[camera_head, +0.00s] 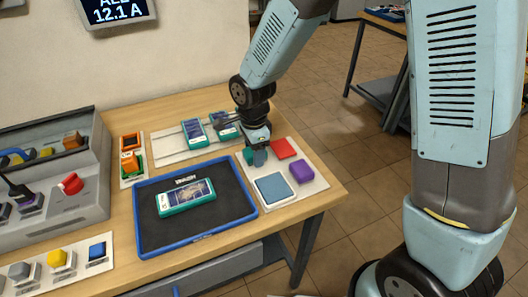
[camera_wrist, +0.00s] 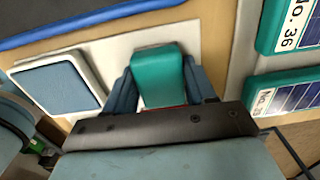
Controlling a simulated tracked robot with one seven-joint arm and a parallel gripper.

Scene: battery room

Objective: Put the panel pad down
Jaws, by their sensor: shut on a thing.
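My gripper (camera_head: 257,156) is over the back left part of a white board (camera_head: 313,187) at the table's right side. It is shut on a teal pad (camera_wrist: 158,75), which sits between the two blue fingers in the wrist view. The teal pad (camera_head: 248,154) shows partly beside the fingers in the head view. I cannot tell whether its underside touches the board. On the same board are a red pad (camera_head: 284,148), a purple pad (camera_head: 301,171) and a larger blue square with a pale border (camera_head: 272,188).
A blue-rimmed dark tray (camera_head: 145,246) holds a teal-cased panel (camera_head: 187,197). Two similar panels (camera_head: 195,133) lie on a white rack behind. A grey console (camera_head: 67,212) with a red knob is at left. The table's right edge is close to the board.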

